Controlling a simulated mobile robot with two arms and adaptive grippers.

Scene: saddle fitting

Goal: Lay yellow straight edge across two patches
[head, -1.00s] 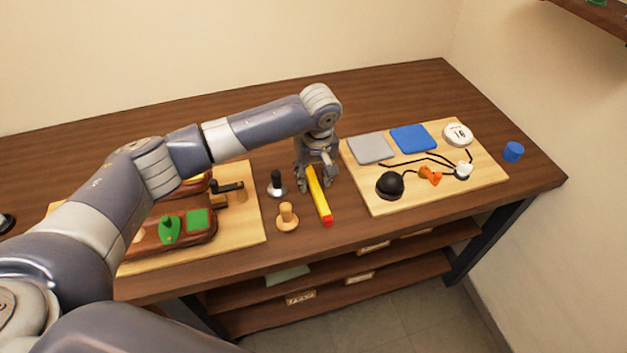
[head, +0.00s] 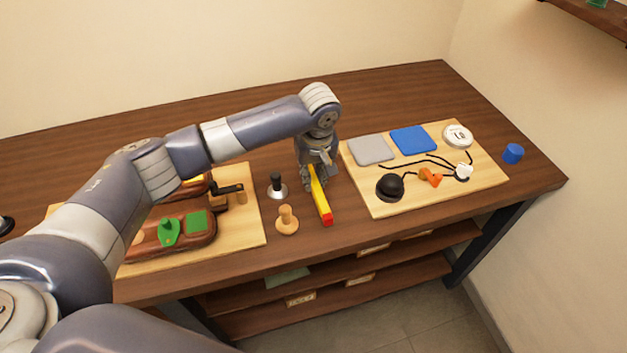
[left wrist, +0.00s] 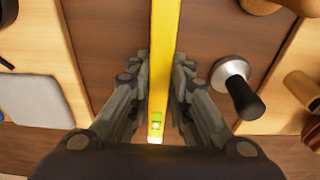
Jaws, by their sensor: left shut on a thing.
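The yellow straight edge (head: 321,201), a long bar with a red near end, lies on the table between the two boards. My left gripper (head: 318,182) points down and is shut on its far part. In the left wrist view the yellow bar (left wrist: 164,45) runs between the gripper's fingers (left wrist: 160,80), with a small green vial near its end. A green square patch (head: 197,222) and a green piece with a raised knob (head: 169,232) sit on the brown saddle form (head: 146,243) on the left board. My right gripper is not in view.
A black-handled tool (head: 277,186) and a wooden knob (head: 287,220) stand just left of the bar. A blue cylinder (head: 513,153) stands at right.

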